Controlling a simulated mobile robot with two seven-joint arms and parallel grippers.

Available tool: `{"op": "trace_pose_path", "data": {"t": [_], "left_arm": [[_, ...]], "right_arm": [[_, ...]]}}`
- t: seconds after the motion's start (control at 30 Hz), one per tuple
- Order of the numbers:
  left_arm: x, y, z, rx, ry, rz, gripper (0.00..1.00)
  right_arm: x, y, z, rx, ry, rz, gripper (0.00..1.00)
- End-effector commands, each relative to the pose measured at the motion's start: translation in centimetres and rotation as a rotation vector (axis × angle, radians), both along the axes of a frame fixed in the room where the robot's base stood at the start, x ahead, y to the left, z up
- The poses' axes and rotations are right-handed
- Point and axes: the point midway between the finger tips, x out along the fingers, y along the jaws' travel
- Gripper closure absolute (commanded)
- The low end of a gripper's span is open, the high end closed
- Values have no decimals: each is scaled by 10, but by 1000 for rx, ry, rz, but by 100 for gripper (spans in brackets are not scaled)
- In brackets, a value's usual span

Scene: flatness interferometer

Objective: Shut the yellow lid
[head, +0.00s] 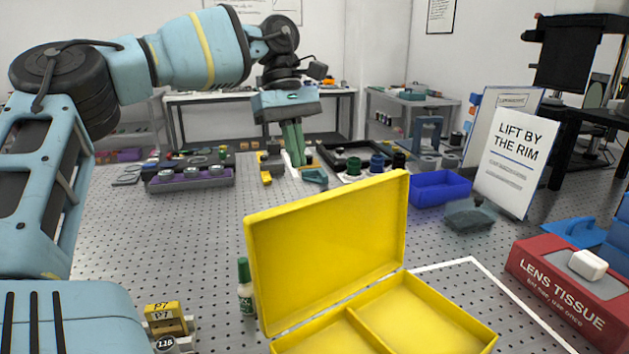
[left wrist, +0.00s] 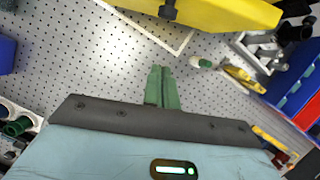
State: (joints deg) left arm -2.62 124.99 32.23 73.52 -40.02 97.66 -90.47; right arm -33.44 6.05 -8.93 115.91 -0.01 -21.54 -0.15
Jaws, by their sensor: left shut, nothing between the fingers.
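The yellow lid (head: 330,245) stands raised, roughly upright and leaning a little back, hinged to the yellow box (head: 425,315) in the front middle of the head view. The box is open and has a divider inside. In the left wrist view, part of the yellow box or lid (left wrist: 225,12) shows at the top edge. My left gripper (head: 293,160) hangs fingers down beyond the lid, apart from it, with its green fingers together and empty. The fingers also show in the left wrist view (left wrist: 162,85). My right gripper is not in view.
A small green-capped bottle (head: 245,285) stands close to the lid's left side. A red lens tissue box (head: 570,290) is at the right, and a blue tray (head: 440,188) lies behind the yellow box. A sign (head: 508,160) stands at the back right.

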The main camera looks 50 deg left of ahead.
Motion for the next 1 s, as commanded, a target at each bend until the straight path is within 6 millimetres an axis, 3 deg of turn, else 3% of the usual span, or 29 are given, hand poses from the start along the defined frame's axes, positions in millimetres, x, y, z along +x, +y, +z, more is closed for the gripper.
{"op": "trace_pose_path", "data": {"t": [0.23,0.53,1.0], "left_arm": [[-3,-16,-43,-2,3,-1,100],[-6,-50,-36,1,-1,-1,100],[-6,-55,-37,1,0,1,100]], "right_arm": [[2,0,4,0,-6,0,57],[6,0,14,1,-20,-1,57],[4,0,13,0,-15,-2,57]]}}
